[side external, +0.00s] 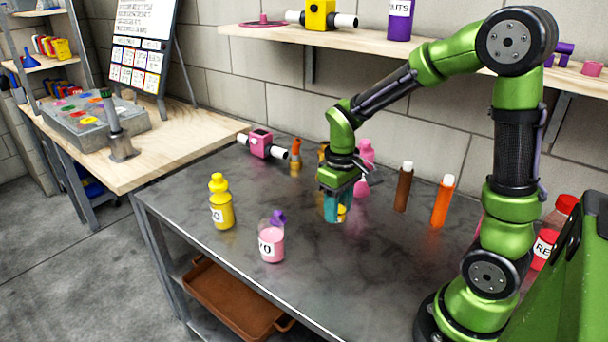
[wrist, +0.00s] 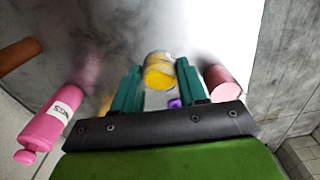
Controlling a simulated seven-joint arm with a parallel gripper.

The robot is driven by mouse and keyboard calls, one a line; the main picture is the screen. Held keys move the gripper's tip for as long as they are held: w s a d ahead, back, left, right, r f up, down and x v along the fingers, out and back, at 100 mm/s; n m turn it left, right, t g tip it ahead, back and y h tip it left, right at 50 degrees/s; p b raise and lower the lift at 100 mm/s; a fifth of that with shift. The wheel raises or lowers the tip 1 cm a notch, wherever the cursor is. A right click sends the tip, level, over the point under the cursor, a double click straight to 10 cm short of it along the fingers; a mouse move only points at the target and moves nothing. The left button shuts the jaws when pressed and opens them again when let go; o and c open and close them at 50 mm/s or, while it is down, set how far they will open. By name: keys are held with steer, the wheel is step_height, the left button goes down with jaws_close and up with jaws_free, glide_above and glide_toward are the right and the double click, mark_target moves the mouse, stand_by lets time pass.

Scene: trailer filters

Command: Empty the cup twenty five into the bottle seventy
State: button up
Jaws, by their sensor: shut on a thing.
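My gripper (side external: 338,208) is over the middle of the dark table, fingers pointing down. Its teal fingers (wrist: 157,88) are shut on a small clear cup with yellow contents (wrist: 160,72), which also shows between them in the side view (side external: 342,213). The number on the cup cannot be read. A clear bottle with pink contents (side external: 271,246) stands near the front edge, with a purple funnel-like piece (side external: 278,217) at its top. Its label ends in 0; the first digit is unclear. A yellow bottle (side external: 221,206) to its left has a label also ending in 0.
A pink bottle (side external: 366,160) stands behind my gripper. Brown (side external: 404,187) and orange (side external: 442,203) white-capped bottles stand to the right. A pink device with white ends (side external: 262,145) is at the back left. The table between my gripper and the pink-filled bottle looks clear.

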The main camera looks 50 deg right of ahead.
step_height(320, 180, up, 4)
steer(key=shift+r, duration=0.2)
steer(key=shift+w+a+r, duration=0.1)
steer(key=shift+r, duration=0.2)
steer(key=w+a, duration=0.6)
steer(key=a, duration=0.3)
steer(key=w+a, duration=0.5)
steer(key=a, duration=0.5)
steer(key=shift+w+f, duration=0.1)
steer(key=shift+f, duration=2.7)
steer(key=shift+d+r, duration=0.1)
steer(key=shift+d, duration=0.1)
